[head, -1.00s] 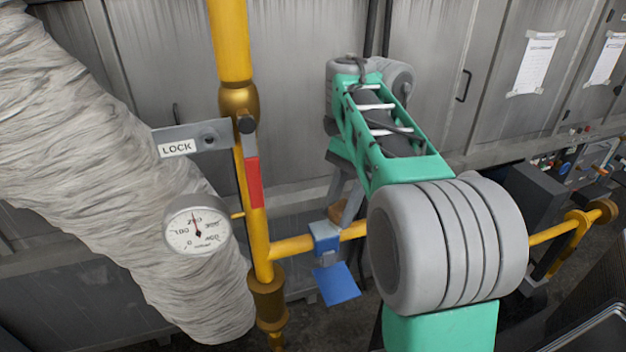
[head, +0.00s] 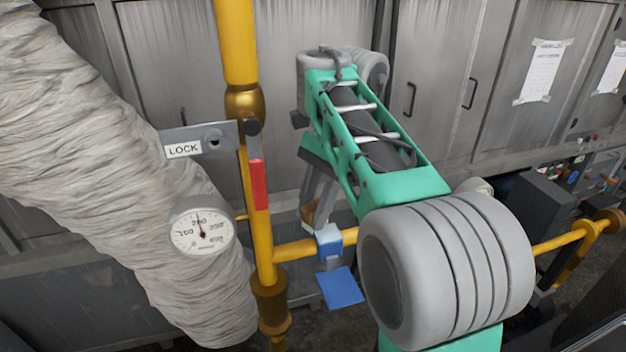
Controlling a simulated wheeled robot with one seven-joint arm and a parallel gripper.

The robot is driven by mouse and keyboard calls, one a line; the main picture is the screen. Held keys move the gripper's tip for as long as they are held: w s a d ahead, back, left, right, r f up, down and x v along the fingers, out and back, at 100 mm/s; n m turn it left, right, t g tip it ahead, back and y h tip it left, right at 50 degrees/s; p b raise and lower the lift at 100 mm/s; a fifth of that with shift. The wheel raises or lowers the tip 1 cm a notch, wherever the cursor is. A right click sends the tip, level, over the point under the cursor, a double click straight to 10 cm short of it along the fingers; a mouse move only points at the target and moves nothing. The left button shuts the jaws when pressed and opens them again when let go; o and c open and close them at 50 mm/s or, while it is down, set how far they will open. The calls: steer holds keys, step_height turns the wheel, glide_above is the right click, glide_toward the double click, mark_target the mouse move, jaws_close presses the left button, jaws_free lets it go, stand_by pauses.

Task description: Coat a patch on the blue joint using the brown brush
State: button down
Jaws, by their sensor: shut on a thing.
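The blue joint (head: 329,241) is a small block around the horizontal yellow pipe, just left of my large grey arm joint. A flat blue plate (head: 340,287) hangs below it. My gripper (head: 314,205) shows only in part, as grey pieces below the green arm link, just above and left of the blue joint in the picture. It is shut on the brown brush (head: 308,213), of which only a small brown part shows. The brush's bristles are hidden or too small to tell. I cannot tell whether the brush touches the joint.
An upright yellow pipe (head: 262,230) with a red sleeve, a LOCK plate (head: 198,139) and a round gauge (head: 202,231) stands left of the joint. A thick wrapped duct (head: 120,170) fills the left. Grey cabinets (head: 440,60) line the back. A dark box (head: 545,215) stands at right.

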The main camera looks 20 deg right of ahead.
steer(key=shift+r+p, duration=1.95)
steer(key=shift+r, duration=0.65)
